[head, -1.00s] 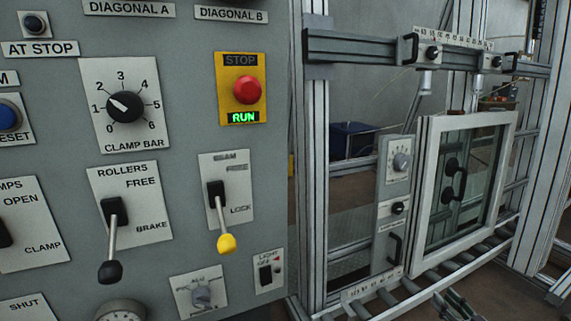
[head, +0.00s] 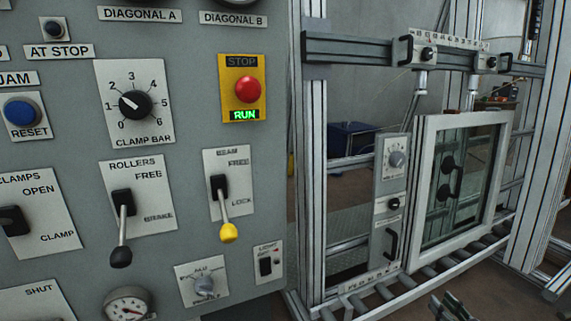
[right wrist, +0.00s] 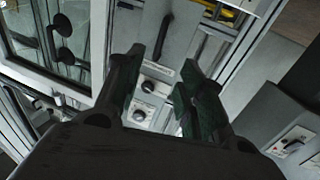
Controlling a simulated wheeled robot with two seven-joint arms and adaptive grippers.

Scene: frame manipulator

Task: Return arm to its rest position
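My right gripper (head: 450,305) shows only in part at the bottom edge of the head view, low in front of the roller rails. In the right wrist view, its two dark fingers (right wrist: 161,62) stand apart with nothing held between them. Behind them is a grey plate with round knobs (right wrist: 148,100) and a black handle (right wrist: 163,38); I cannot tell the distance to it. A white window frame (head: 420,190) with black handles stands upright on the rollers in the head view. My left gripper is not in view.
A grey control panel (head: 75,180) fills the left. Its yellow-tipped beam lever (head: 228,231) and rollers lever (head: 121,255) point down. The red stop button (head: 248,89) sits above a lit RUN sign. A horizontal beam (head: 350,48) crosses above the window frame. Metal posts (head: 313,150) stand between.

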